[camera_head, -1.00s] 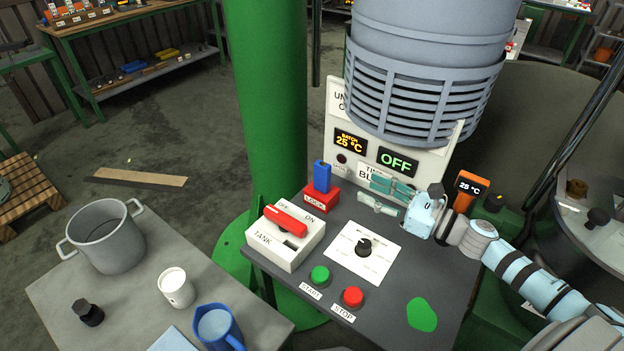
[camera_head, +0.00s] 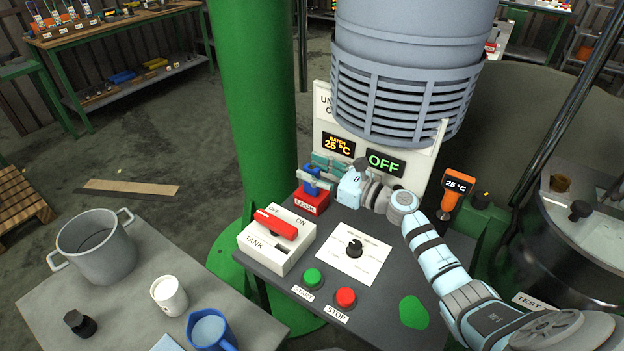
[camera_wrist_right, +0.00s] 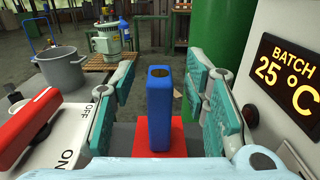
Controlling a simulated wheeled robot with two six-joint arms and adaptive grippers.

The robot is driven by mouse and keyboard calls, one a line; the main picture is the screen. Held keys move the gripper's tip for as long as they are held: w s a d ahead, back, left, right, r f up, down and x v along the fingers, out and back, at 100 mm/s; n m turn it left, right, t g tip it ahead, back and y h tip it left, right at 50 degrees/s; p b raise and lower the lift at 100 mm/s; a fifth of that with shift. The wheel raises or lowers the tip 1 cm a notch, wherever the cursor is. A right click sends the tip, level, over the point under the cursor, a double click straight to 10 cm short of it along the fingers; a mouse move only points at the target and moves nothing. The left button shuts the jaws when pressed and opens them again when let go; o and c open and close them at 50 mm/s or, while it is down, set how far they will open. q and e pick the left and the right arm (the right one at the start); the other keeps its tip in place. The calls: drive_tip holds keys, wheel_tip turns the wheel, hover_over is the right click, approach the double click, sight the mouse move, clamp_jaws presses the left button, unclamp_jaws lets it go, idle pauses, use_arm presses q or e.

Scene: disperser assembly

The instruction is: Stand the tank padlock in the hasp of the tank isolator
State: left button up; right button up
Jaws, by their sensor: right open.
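The blue padlock (camera_head: 311,183) stands upright on the red block marked LOCK (camera_head: 312,204) behind the tank isolator. My right gripper (camera_head: 323,173) is open at the padlock. In the right wrist view the padlock (camera_wrist_right: 159,112) stands between its teal finger pads, with a gap on each side. The tank isolator (camera_head: 270,259) is a white box marked TANK, ON and OFF, with a red handle (camera_head: 275,223) and a dark slot. I cannot clearly make out the hasp. My left gripper is not in view.
The white display board (camera_head: 410,172) stands close behind my right gripper. A grey pot (camera_head: 97,250) stands on the left table.

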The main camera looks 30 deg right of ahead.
drive_tip(key=shift+w+a+f, duration=0.15)
drive_tip(key=shift+w+a, duration=0.1)
drive_tip(key=shift+w, duration=0.2)
drive_tip(key=shift+s, duration=0.1)
clamp_jaws()
